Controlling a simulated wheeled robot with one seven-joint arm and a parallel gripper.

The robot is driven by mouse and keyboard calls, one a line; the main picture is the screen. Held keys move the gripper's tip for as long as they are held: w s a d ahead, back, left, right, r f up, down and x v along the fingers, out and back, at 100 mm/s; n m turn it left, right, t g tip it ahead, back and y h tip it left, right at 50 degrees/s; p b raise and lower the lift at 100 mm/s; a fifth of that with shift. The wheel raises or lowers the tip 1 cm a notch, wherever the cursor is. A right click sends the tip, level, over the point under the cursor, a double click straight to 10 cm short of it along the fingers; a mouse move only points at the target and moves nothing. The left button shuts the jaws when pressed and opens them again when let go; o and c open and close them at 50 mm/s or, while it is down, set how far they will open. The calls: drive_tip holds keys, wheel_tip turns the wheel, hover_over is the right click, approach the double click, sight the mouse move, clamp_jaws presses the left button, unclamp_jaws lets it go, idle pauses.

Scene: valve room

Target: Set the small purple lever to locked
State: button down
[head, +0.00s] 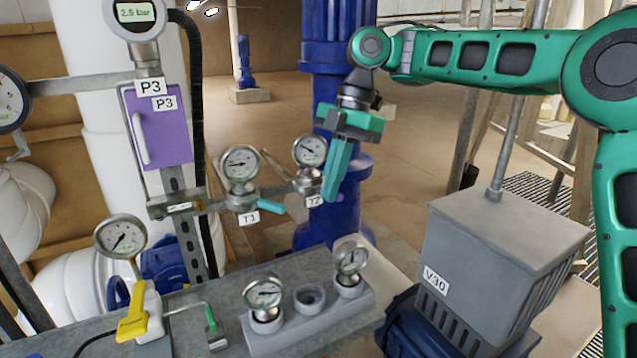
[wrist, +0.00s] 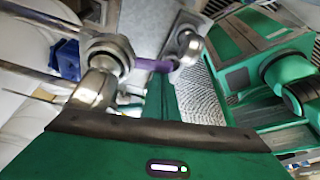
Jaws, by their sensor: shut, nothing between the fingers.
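The small purple lever sits on the valve labelled T2 (head: 314,200), under a round gauge (head: 310,150). In the wrist view the purple lever (wrist: 152,65) sticks out to the right from the metal valve body (wrist: 108,55). In the head view only a bit of purple (head: 340,197) shows beside my fingertips; the rest is hidden. My gripper (head: 331,196) is shut and empty, pointing down right next to the lever. In the wrist view its green fingers (wrist: 158,100) end close to the lever; I cannot tell if they touch.
Valve T1 (head: 249,218) with a teal lever (head: 270,207) stands just left. A purple cabinet door P3 (head: 160,128) is further left. A bench (head: 225,290) with gauges, a yellow-handled valve (head: 135,318) and a grey box V30 (head: 500,260) are nearer. A blue column (head: 330,100) rises behind.

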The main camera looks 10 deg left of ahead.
drive_tip(key=shift+w+d+n+h, duration=0.3)
drive_tip(key=shift+w+d+n, duration=0.15)
drive_tip(key=shift+n, duration=0.55)
drive_tip(key=shift+s+a, duration=0.1)
drive_tip(key=shift+s+d, duration=0.1)
drive_tip(key=shift+d, duration=0.75)
drive_tip(key=shift+r, duration=0.1)
drive_tip(key=shift+w+r, duration=0.3)
drive_tip(key=shift+r, duration=0.15)
drive_tip(key=v, duration=0.8)
drive_tip(key=shift+w+r, duration=0.3)
